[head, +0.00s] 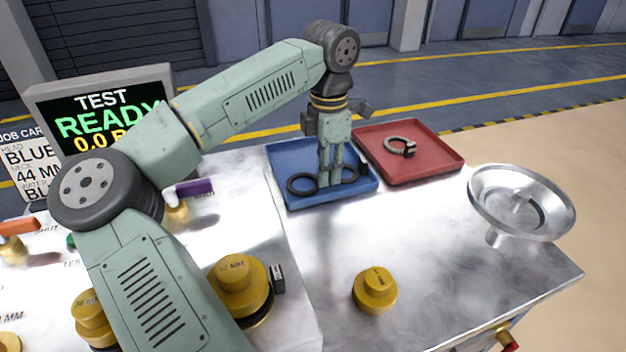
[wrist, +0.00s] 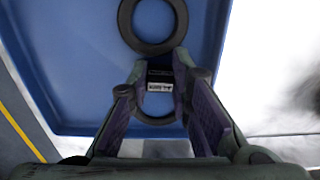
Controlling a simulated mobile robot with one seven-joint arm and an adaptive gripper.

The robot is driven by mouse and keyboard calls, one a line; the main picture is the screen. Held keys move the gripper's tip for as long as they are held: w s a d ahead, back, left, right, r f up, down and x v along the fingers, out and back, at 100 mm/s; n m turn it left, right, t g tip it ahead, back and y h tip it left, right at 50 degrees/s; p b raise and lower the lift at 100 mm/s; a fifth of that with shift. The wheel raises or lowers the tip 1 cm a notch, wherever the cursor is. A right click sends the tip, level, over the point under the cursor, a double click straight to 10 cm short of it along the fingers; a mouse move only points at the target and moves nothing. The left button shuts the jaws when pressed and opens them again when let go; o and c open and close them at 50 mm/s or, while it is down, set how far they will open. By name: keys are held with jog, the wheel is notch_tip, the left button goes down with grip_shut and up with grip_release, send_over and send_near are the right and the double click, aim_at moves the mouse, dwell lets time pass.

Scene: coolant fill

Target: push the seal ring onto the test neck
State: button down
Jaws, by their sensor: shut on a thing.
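Two black seal rings lie in the blue tray (head: 283,160). In the head view one ring (head: 292,189) is left of my gripper (head: 329,183) and part of another (head: 352,174) shows on its right. In the wrist view one ring (wrist: 122,20) lies beyond the fingertips. The other ring (wrist: 158,120) is between the fingers, with a dark block bearing a white printed label (wrist: 160,87) at their tips. My gripper (wrist: 160,80) points down into the tray, shut on this labelled ring. I cannot tell which fitting is the test neck; my arm hides part of the bench.
A red tray (head: 440,164) holds a grey clamp ring (head: 399,146). A metal funnel (head: 480,205) stands at the right. Yellow caps (head: 375,289) (head: 238,285) stand at the front. A screen (head: 100,110) reads TEST READY. The bench between tray and funnel is clear.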

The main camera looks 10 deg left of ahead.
jog(key=shift+r+p, duration=2.05)
jog(key=shift+r, duration=0.95)
